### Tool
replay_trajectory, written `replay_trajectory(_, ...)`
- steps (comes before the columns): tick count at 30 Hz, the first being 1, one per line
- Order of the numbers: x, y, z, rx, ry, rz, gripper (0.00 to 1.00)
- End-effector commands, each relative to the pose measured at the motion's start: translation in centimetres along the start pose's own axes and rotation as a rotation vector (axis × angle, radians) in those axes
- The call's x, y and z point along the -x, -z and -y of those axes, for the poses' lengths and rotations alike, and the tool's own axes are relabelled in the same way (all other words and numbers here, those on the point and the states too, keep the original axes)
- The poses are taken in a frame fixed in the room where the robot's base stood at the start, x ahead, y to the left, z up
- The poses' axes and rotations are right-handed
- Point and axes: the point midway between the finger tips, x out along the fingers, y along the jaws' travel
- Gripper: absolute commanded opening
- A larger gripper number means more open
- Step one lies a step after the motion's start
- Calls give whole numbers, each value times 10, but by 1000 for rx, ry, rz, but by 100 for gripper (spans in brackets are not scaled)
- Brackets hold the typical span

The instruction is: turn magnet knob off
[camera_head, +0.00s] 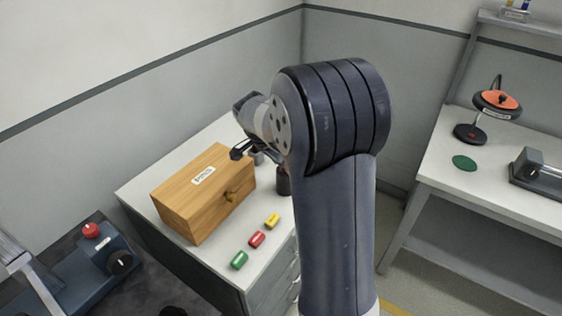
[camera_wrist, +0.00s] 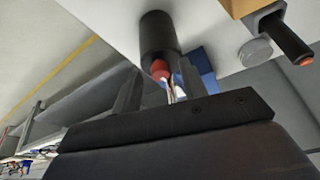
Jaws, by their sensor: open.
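I cannot tell for sure which part is the magnet knob. A black round knob (camera_head: 121,262) sits on the front of a blue unit (camera_head: 82,268) at lower left, with a red button (camera_head: 91,230) on top. An orange-topped black disc (camera_head: 497,104) stands on a stand on the right bench.
A wooden box (camera_head: 200,205) and small green (camera_head: 239,260), red (camera_head: 257,239) and yellow (camera_head: 272,220) blocks are on the white cabinet (camera_head: 135,190). A dark cup (camera_head: 283,183) stands close to my arm.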

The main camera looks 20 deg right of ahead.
Motion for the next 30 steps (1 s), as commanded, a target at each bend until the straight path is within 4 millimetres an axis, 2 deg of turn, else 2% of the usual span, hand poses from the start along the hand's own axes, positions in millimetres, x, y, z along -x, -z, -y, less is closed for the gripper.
replay_trajectory(2,0,0,0,0,0,0,41)
replay_trajectory(17,0,0,0,0,-1,0,0)
replay_trajectory(30,-1,-1,-2,72,29,1,0)
